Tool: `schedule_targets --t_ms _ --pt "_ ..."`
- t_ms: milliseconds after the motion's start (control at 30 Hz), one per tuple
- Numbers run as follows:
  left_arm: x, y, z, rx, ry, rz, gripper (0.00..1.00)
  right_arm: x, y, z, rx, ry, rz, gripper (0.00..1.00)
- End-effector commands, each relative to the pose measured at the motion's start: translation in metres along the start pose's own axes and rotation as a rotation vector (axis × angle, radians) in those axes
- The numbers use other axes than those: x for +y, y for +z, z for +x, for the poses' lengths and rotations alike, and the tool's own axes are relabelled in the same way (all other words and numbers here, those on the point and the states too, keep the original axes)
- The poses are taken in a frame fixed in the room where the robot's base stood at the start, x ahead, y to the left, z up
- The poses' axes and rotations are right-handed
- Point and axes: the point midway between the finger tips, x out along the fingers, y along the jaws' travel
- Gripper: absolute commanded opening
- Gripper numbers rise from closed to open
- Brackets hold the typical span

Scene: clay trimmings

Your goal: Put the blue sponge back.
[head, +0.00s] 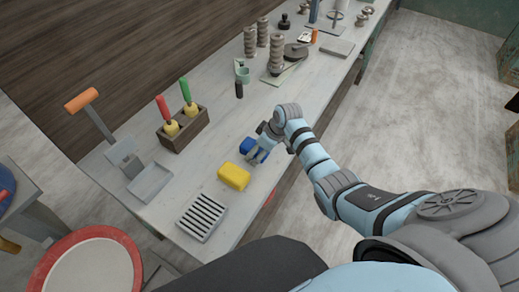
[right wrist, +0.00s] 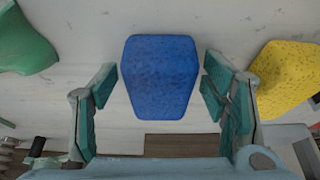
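The blue sponge (head: 246,145) lies on the light worktop near its front edge, partly hidden by my right gripper (head: 258,150) in the head view. In the right wrist view the blue sponge (right wrist: 160,75) shows between the two spread fingers of my right gripper (right wrist: 158,85). A gap shows on each side, so the fingers are apart from it. My left gripper is not in view.
A yellow sponge (head: 234,176) lies close beside the blue one. A slotted grey rack (head: 203,216) is left of it, near the front edge. A green object (right wrist: 25,42) shows in the right wrist view. A wooden holder (head: 184,132) with red- and green-handled tools stands behind.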

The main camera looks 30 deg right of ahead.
Motion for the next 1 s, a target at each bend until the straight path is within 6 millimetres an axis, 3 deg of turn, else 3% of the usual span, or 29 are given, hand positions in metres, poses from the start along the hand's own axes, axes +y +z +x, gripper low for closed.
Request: schedule_targets --t_ms 267,367,700,833,1000 --pt "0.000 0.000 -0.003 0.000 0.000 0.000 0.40 0.000 -0.002 -0.006 0.000 0.001 0.000 0.67" --pt "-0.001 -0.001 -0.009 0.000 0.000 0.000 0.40 0.001 -0.002 -0.020 0.002 0.003 -0.001 0.67" --pt "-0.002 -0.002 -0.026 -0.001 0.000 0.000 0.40 0.001 -0.002 -0.102 0.000 0.004 -0.002 0.67" --pt "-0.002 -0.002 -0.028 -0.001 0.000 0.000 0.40 0.001 -0.002 -0.119 0.000 0.002 -0.001 0.67" --pt "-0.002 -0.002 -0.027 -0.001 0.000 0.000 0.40 0.000 -0.001 -0.124 0.000 -0.001 0.000 0.67"
